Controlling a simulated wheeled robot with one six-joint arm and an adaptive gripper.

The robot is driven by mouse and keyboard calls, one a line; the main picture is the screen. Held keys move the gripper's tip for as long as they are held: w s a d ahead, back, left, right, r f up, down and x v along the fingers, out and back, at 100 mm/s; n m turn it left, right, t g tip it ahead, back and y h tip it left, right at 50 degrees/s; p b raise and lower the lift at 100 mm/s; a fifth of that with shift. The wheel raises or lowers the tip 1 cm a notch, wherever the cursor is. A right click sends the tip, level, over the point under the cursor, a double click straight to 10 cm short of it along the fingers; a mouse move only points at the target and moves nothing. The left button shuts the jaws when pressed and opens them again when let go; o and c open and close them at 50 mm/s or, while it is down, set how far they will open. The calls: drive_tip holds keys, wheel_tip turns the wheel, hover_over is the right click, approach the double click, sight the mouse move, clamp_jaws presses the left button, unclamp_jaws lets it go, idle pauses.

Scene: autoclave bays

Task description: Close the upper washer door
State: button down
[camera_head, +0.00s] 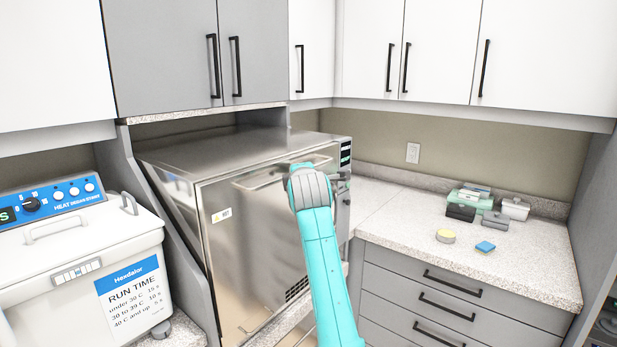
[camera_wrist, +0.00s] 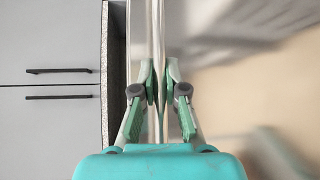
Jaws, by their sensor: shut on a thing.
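The washer is a steel box (camera_head: 235,148) under the grey wall cabinets, with a shiny front door (camera_head: 245,255) bearing a small "HOT" label. A slim bar handle (camera_head: 275,180) runs along the door's upper part. In the wrist view the handle (camera_wrist: 156,28) runs vertically between the fingertips of my gripper (camera_wrist: 160,75), which is shut on it. In the head view my turquoise arm covers the gripper and part of the door. The door looks close to the body, but I cannot tell whether it is fully closed.
A white bath unit (camera_head: 75,245) stands at the left. Grey cabinets (camera_head: 165,50) hang above the washer. On the right counter (camera_head: 400,215) lie several small boxes (camera_head: 485,205), a yellow round item (camera_head: 446,236) and a blue sponge-like item (camera_head: 485,247).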

drive_tip(key=c, duration=1.2)
unclamp_jaws()
drive_tip(key=shift+d+f, duration=0.1)
drive_tip(key=shift+f, duration=0.05)
drive_tip(key=v, duration=1.2)
drive_tip(key=shift+f, duration=0.1)
